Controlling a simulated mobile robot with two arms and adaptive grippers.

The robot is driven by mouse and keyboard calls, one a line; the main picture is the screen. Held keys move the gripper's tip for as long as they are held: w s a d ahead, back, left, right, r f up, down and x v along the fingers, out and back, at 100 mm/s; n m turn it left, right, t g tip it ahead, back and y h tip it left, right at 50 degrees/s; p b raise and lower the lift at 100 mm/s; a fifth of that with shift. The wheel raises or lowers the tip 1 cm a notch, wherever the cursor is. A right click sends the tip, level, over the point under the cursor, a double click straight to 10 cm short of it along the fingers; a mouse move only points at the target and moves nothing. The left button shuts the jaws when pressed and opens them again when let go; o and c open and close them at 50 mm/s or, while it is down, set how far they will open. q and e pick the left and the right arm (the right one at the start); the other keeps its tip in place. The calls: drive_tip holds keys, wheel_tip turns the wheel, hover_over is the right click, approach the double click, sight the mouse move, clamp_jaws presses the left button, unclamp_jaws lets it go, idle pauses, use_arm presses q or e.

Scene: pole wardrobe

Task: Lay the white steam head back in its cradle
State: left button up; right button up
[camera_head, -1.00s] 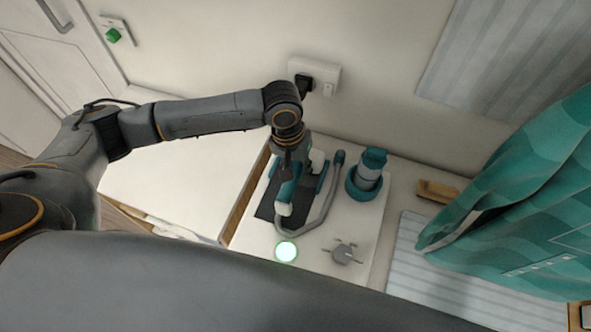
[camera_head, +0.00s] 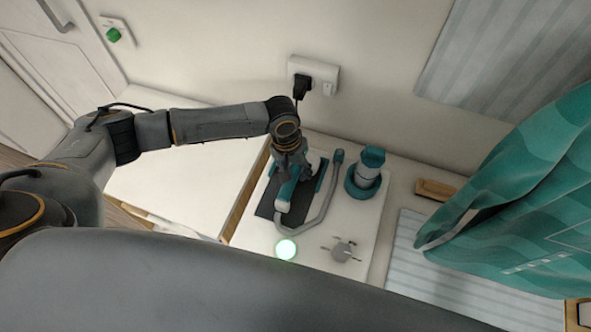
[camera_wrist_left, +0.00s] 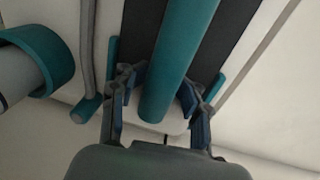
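The white steam head (camera_head: 282,207), with its teal handle (camera_head: 286,192), is low over the dark cradle area (camera_head: 266,205) on the white top. In the left wrist view the teal handle (camera_wrist_left: 172,60) runs between my left gripper's fingers, with a white part (camera_wrist_left: 172,126) below it. Whether the head touches the cradle is hidden. No right gripper shows.
A grey hose (camera_head: 322,208) curves around the cradle's right side. A glowing green-rimmed disc (camera_head: 286,250) and a small grey knob (camera_head: 343,251) are nearer me. A teal cloth (camera_head: 530,200) hangs at right.

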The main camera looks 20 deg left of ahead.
use_arm(q)
drive_tip(key=shift+r, duration=0.1)
drive_tip(key=shift+r, duration=0.3)
drive_tip(key=r, duration=0.3)
drive_tip(key=a+r, duration=0.1)
drive_tip(key=r, duration=0.3)
drive_tip(key=r+b, duration=0.1)
drive_tip(key=r, duration=0.2)
drive_tip(key=shift+a+r, duration=0.15)
drive_tip(key=shift+a, duration=0.15)
drive_tip(key=shift+r, duration=0.45)
